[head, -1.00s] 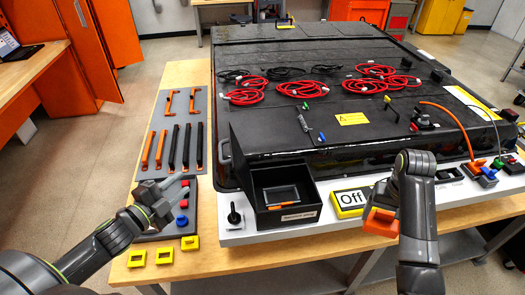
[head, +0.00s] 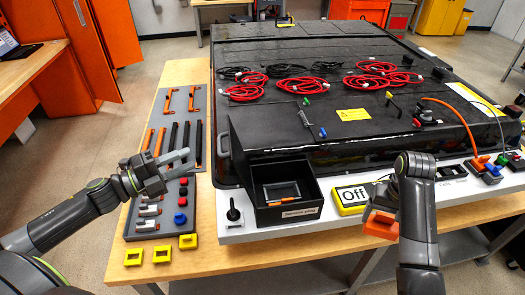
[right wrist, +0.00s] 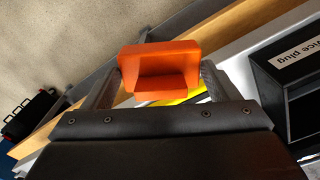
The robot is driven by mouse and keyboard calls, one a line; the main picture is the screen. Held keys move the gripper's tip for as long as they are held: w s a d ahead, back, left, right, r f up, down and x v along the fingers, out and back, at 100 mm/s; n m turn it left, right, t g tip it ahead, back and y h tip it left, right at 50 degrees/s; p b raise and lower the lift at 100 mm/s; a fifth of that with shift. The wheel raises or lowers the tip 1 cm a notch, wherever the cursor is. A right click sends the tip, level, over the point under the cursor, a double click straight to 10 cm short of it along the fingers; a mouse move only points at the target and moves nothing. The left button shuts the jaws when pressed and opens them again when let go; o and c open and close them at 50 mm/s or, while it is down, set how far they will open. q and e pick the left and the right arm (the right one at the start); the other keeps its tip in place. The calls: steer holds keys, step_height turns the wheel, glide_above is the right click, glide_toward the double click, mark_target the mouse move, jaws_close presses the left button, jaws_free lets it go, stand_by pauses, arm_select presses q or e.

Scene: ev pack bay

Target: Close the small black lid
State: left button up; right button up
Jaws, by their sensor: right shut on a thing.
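The small black lid (head: 240,155) stands open and upright on the left side of a black box (head: 290,213) labelled as a service plug box. Inside the box lie a dark framed piece and an orange strip. My left gripper (head: 188,161) is open and empty, left of the lid and above the grey tool board, apart from the lid. My right gripper (right wrist: 158,82) is shut on an orange block (right wrist: 160,62), which also shows in the head view (head: 379,226), right of the box and near the bench's front edge.
The large black pack (head: 330,120) behind carries red and black cables. Yellow blocks (head: 162,256) lie at the front left.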

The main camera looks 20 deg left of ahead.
mark_target(218, 144)
step_height(218, 144, down, 6)
steer(key=b, duration=0.4)
steer(key=shift+r+b, duration=0.25)
steer(key=shift+b, duration=0.05)
steer(key=shift+r, duration=0.15)
steer(key=shift+f+b, duration=0.4)
steer(key=shift+f, duration=0.15)
steer(key=shift+r+p, duration=0.45)
arm_select(q)
steer(key=x, duration=0.6)
steer(key=shift+w+d+r+p, duration=0.15)
steer(key=shift+w+r+p, duration=0.15)
steer(key=shift+w, duration=0.1)
arm_select(e)
steer(key=shift+r, duration=0.3)
steer(key=shift+r+p, duration=0.6)
arm_select(q)
steer(key=shift+w+d+f, duration=0.25)
steer(key=shift+w+d, duration=0.4)
steer(key=shift+w, duration=0.1)
arm_select(e)
steer(key=shift+r, duration=0.15)
arm_select(q)
jaws_close()
